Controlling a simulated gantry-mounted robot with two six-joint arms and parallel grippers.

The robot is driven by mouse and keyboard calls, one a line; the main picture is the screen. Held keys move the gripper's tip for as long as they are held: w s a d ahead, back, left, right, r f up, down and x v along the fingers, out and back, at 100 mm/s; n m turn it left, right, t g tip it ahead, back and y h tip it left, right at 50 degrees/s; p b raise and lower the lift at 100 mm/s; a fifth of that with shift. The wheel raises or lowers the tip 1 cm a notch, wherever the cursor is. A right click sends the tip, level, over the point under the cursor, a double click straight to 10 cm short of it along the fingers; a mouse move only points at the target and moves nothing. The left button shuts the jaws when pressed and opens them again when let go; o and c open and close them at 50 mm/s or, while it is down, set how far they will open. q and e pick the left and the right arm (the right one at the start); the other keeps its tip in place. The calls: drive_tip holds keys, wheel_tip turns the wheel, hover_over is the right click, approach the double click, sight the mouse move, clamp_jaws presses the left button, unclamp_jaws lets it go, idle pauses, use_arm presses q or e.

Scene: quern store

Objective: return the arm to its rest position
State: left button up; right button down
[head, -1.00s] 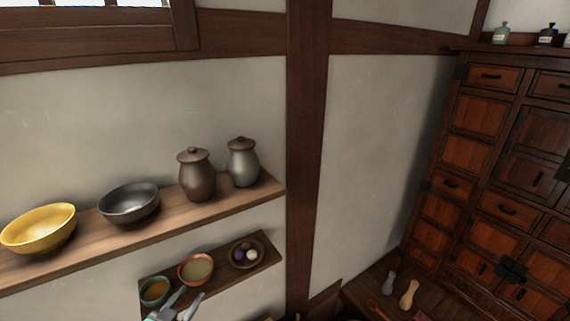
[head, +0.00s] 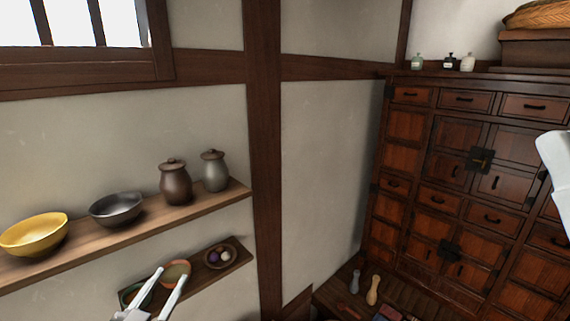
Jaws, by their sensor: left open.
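My left gripper (head: 171,273) is at the lower left of the head view. A white part of my own body shows at the right edge (head: 555,165); no fingers of my right gripper show.
The upper shelf (head: 150,222) holds a yellow bowl (head: 35,234), a dark bowl (head: 116,208), a brown jar (head: 175,182) and a grey jar (head: 214,171). A dish (head: 221,256) sits on the lower shelf. A drawer cabinet (head: 405,160) stands right.

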use_arm(q)
drive_tip(key=s+d+r+t, duration=0.1)
drive_tip(key=d+r+t, duration=0.1)
drive_tip(key=r, duration=0.4)
drive_tip(key=s+d+r+t, duration=0.1)
drive_tip(key=s+d+r, duration=0.1)
drive_tip(key=r, duration=0.5)
drive_tip(key=s+r+n+t+h, duration=0.1)
drive_tip(key=s+r+n+t, duration=0.2)
drive_tip(key=s+r, duration=1.2)
wheel_tip(320, 180, up, 4)
drive_tip(key=t, duration=0.3)
drive_tip(key=shift+s+d+f+t, duration=0.2)
drive_tip(key=shift+s+d+t, duration=0.05)
drive_tip(key=shift+s+t, duration=0.15)
